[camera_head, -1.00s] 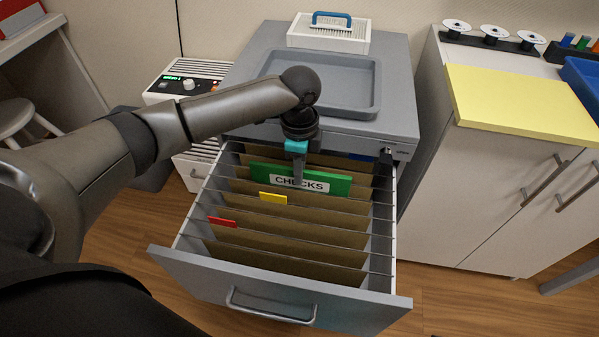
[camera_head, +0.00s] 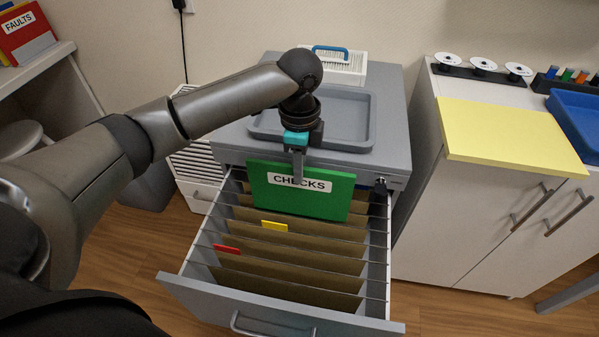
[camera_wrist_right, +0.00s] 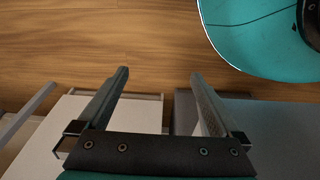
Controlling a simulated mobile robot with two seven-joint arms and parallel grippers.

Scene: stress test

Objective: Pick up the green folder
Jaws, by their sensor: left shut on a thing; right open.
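The green folder (camera_head: 318,199) with a white "CHECKS" label stands upright at the back of the open drawer (camera_head: 280,326), in the head view. Most of its face shows above the brown folders, and its lower edge is close to or behind them. My left gripper (camera_head: 298,172) points down and is shut on the folder's top edge near the label. My right gripper (camera_wrist_right: 160,80) shows only in the right wrist view. It is open and empty, with the wood floor beyond its fingers.
Brown hanging folders (camera_head: 290,262) with a yellow tab (camera_head: 274,226) and a red tab (camera_head: 226,249) fill the drawer. A grey tray (camera_head: 340,115) sits on the cabinet top. A white cabinet (camera_head: 480,215) with a yellow board (camera_head: 510,137) stands at right.

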